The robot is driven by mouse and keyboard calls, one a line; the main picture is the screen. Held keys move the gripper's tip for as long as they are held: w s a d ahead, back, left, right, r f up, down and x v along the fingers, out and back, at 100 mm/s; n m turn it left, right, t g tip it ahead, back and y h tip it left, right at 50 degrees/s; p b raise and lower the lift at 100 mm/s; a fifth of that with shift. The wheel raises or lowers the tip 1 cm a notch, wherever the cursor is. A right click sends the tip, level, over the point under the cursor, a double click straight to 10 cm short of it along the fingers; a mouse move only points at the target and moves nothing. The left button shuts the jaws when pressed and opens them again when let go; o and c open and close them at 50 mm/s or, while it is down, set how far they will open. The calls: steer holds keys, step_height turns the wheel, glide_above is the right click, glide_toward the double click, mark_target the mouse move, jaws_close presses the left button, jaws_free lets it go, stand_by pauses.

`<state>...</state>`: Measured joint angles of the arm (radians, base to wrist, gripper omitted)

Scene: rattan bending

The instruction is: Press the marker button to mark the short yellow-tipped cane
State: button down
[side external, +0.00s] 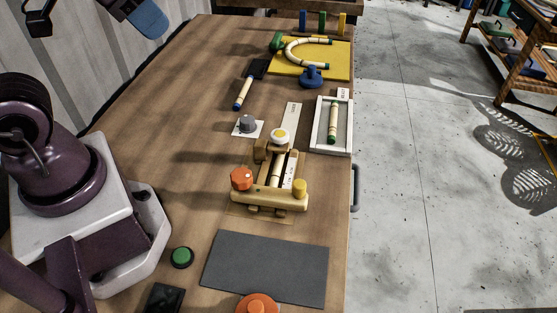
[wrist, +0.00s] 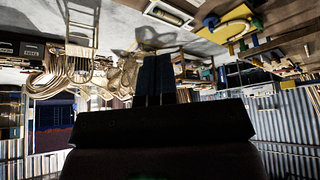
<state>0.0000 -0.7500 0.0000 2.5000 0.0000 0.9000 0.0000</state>
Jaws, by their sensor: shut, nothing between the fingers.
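My gripper (side external: 148,18) is at the top left of the side view, raised and well away from the wooden jig. In the wrist view its two dark blue fingers (wrist: 154,78) are together and empty. The jig (side external: 268,200) stands mid-bench with a pale cane (side external: 277,168) lying in it. The cane's ends are partly hidden, so its tip colour is unclear.
A white tray (side external: 349,140) holds a green-tipped cane. A blue-tipped cane (side external: 243,93) lies left of the yellow board (side external: 340,62) with its bent cane. A grey knob (side external: 247,123) stands behind the jig. A grey mat (side external: 265,268) and green button (side external: 182,257) are in front.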

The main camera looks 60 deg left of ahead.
steer(key=n+g, duration=0.6)
steer(key=n, duration=0.3)
glide_above(279, 134)
step_height(279, 134, down, 12)
step_height(279, 134, down, 14)
steer(key=shift+f, duration=0.1)
